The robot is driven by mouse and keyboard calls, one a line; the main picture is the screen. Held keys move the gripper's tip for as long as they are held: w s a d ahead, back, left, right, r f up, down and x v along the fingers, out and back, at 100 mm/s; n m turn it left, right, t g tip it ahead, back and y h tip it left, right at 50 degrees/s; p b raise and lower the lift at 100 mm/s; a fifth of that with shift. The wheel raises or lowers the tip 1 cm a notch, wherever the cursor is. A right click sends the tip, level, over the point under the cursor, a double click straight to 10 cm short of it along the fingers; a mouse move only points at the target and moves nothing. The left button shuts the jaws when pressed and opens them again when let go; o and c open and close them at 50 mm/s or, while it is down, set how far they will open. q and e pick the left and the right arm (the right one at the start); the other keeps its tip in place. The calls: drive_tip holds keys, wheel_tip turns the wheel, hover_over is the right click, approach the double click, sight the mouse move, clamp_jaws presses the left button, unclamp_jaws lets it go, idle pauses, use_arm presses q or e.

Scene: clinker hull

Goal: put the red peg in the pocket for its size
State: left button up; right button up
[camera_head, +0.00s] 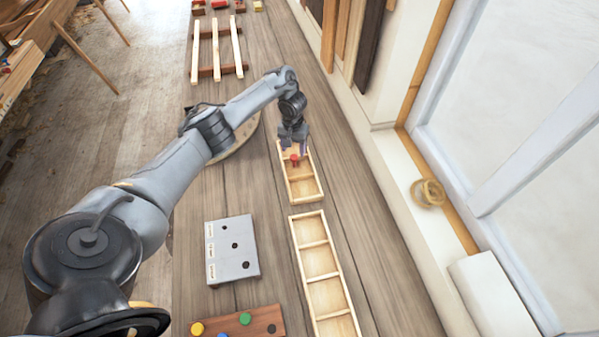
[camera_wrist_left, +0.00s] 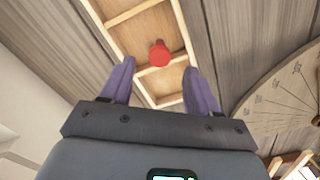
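The red peg (camera_head: 295,158) stands at the short pale wooden tray (camera_head: 318,190), near one of its dividers; I cannot tell exactly which pocket it is in. It also shows in the left wrist view (camera_wrist_left: 159,53), just beyond my fingertips. My left gripper (camera_head: 300,147) is over the tray's far end. In the left wrist view its purple fingers (camera_wrist_left: 159,72) are apart, with nothing between the tips. My right gripper is in neither view.
A longer divided tray (camera_head: 292,235) lies nearer. A grey plate with several holes (camera_head: 225,232) and a brown board (camera_head: 262,315) with yellow, blue and green pegs lie left of it. A slatted frame (camera_head: 216,70) and a round marked disc (camera_wrist_left: 290,90) are near my arm.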

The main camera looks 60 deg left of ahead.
use_arm(q)
drive_tip(key=shift+r, duration=0.15)
drive_tip(key=shift+r+p, duration=0.6)
drive_tip(key=shift+p, duration=0.15)
wheel_tip(320, 180, up, 9)
drive_tip(key=p, duration=0.8)
drive_tip(key=shift+r, duration=0.2)
